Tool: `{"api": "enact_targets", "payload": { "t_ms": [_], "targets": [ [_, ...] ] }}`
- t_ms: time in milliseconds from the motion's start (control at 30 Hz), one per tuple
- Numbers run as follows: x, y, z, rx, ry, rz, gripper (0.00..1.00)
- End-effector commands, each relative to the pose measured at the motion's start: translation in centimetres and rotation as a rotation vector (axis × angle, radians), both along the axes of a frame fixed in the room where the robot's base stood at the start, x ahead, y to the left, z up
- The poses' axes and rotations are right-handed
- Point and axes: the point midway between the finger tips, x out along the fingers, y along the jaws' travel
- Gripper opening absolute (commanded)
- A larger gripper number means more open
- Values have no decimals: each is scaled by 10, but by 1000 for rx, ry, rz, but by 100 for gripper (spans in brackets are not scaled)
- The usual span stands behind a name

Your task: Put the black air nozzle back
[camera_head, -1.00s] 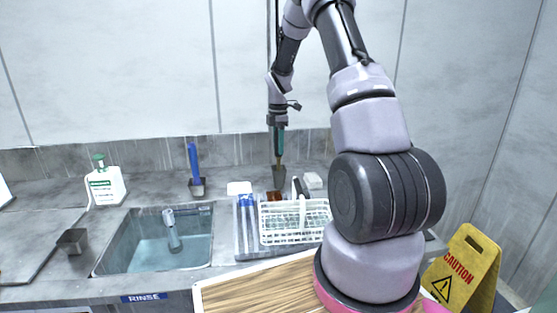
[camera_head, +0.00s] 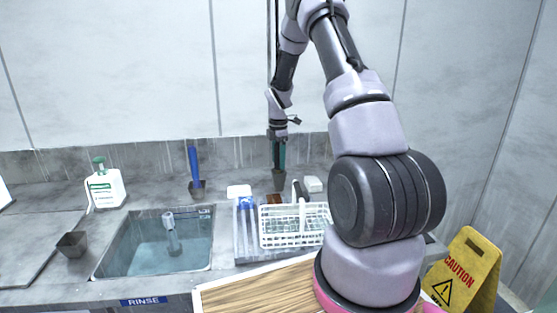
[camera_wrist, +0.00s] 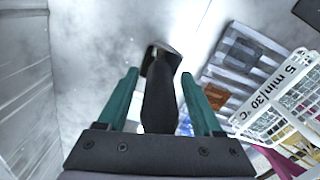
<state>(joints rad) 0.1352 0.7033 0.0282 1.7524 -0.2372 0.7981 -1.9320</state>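The black air nozzle stands roughly upright on the counter behind the white basket. In the wrist view its dark handle (camera_wrist: 160,98) runs between my gripper's two teal fingers, with its far end at a dark, flared piece (camera_wrist: 164,52). My gripper (camera_wrist: 159,75) is open around it, with a gap visible on both sides of the handle. In the head view my gripper (camera_head: 279,158) points down over the nozzle and hides most of it. Whether the nozzle's lower end is fully seated cannot be told.
A blue-handled tool (camera_head: 193,162) stands in a grey holder to the left. The white wire basket (camera_head: 292,232) is close in front of my gripper. A yellow caution sign (camera_head: 465,270) stands right.

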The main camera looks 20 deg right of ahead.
Motion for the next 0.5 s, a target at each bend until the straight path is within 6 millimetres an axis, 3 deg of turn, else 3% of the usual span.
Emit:
{"api": "enact_targets", "payload": {
  "t_ms": [233, 500],
  "targets": [
    [1, 0, 14, 0, -3, 0, 67],
    [1, 0, 70, -1, -6, 0, 67]
  ]
}}
